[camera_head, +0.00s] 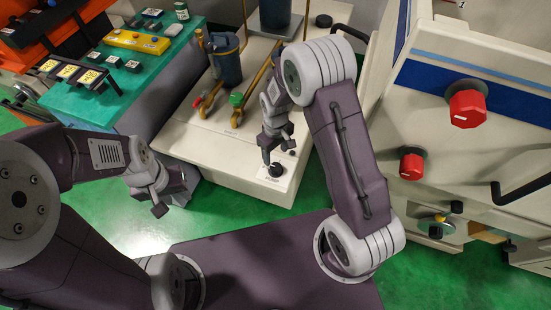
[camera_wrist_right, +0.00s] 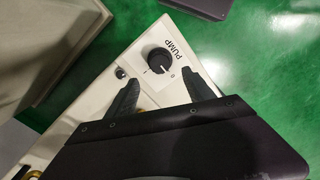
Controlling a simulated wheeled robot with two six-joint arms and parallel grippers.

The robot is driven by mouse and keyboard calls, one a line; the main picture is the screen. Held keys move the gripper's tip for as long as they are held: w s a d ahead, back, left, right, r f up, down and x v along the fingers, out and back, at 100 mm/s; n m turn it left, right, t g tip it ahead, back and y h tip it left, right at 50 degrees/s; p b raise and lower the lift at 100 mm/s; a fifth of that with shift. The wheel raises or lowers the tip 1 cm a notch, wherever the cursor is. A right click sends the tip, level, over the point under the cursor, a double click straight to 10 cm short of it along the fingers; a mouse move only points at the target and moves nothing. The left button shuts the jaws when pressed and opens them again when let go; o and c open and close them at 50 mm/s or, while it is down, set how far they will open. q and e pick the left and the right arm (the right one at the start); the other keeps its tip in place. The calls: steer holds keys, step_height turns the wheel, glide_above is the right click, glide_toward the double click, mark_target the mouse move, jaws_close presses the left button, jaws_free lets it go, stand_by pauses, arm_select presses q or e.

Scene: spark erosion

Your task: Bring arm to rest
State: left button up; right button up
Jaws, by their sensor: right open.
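My right gripper (camera_head: 279,156) is open, with its two dark fingers apart and empty. It hangs over the front corner of a cream cabinet top, just behind a black rotary knob (camera_head: 276,169) labelled PUMP. In the right wrist view the same knob (camera_wrist_right: 155,61) lies just beyond the open fingertips of the gripper (camera_wrist_right: 163,81), with no finger around it. The marks I and 0 sit beside the knob. My left gripper (camera_head: 172,197) hangs low in front of the teal bench, pointing down. Its finger opening is unclear.
The cream cabinet (camera_head: 225,160) carries a blue-grey filter housing (camera_head: 226,62) and pipes with red and green valve handles. A teal bench (camera_head: 110,88) stands at left. A cream machine with red knobs (camera_head: 466,105) stands close at right. Green floor (camera_head: 310,190) is clear in front.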

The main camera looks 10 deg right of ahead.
steer(key=shift+r, duration=0.15)
stand_by(0.3)
steer(key=d+r+m+t, duration=0.2)
steer(key=d+r, duration=0.2)
steer(key=r, duration=0.6)
steer(key=s+d+m, duration=0.2)
steer(key=s+m, duration=0.2)
steer(key=s, duration=0.9)
steer(key=shift+r+g, duration=0.3)
steer(key=shift+g, duration=0.1)
steer(key=shift+s, duration=0.1)
arm_select(q)
steer(key=shift+c, duration=0.3)
